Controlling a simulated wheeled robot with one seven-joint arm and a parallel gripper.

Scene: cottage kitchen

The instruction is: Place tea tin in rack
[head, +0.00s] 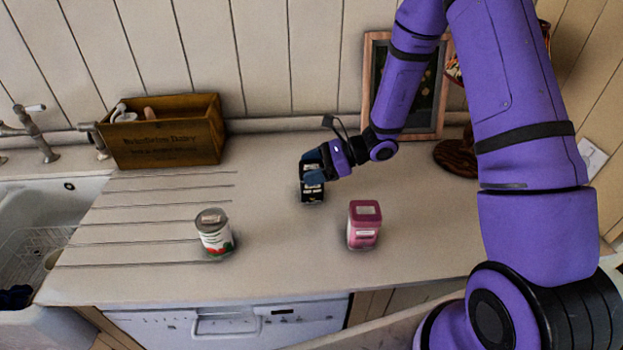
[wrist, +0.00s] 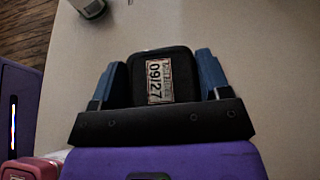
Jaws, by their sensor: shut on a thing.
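My gripper (head: 313,167) is shut on a small black tin (head: 312,193) at the middle of the worktop in the head view. In the wrist view the black tin (wrist: 162,76) sits between the two blue fingers, with a white label reading 09/27 on its facing end. I cannot tell whether the tin touches the worktop. A wire rack (head: 28,248) lies in the sink at the far left, partly cut off by the frame.
A pink-lidded container (head: 364,225) stands right of the black tin. A can (head: 214,232) stands front left. A wooden box (head: 165,135) is at the back left, and a framed board (head: 432,95) leans at the back right. The left worktop's grooved area is mostly clear.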

